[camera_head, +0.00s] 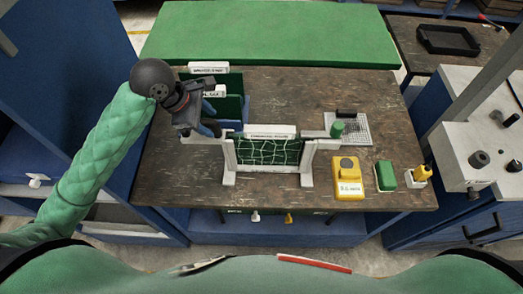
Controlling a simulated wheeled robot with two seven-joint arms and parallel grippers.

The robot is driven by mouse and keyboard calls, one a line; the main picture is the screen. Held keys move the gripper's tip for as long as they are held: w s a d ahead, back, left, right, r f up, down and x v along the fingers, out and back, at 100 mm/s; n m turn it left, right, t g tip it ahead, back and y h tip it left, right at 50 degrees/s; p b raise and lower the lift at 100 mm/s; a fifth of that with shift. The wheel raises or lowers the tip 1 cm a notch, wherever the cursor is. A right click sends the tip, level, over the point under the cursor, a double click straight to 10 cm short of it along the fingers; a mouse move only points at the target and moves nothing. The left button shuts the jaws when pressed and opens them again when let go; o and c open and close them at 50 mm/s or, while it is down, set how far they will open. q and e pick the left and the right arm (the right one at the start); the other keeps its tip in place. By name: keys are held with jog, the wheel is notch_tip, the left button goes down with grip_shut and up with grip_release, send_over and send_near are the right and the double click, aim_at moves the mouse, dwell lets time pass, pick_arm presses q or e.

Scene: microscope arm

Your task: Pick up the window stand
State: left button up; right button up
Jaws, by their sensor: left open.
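The window stand (268,151) is upright on the brown wooden table. It has white side posts with feet, a white label strip along its top and a dark green panel with a pale web of lines. My left arm, in a green padded sleeve, comes in from the left. My left gripper (209,131) is open at the stand's upper left, close to the top of its left post. I cannot tell whether its fingers touch the post. My right gripper is not in view.
Green labelled bins (229,105) stand behind the gripper. A perforated plate (352,131) with a green knob lies behind right. A yellow box (348,178), a green block (385,175) and a yellow-topped item (420,175) stand right of the stand. The table (170,200) is bare at front left.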

pick_arm(q)
jog(key=shift+a, duration=0.2)
jog(key=shift+d, duration=0.15)
jog(key=c, duration=1.1)
grip_shut()
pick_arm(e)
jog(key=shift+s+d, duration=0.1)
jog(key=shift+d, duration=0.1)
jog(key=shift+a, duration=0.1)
pick_arm(q)
jog(key=shift+w+r, duration=0.1)
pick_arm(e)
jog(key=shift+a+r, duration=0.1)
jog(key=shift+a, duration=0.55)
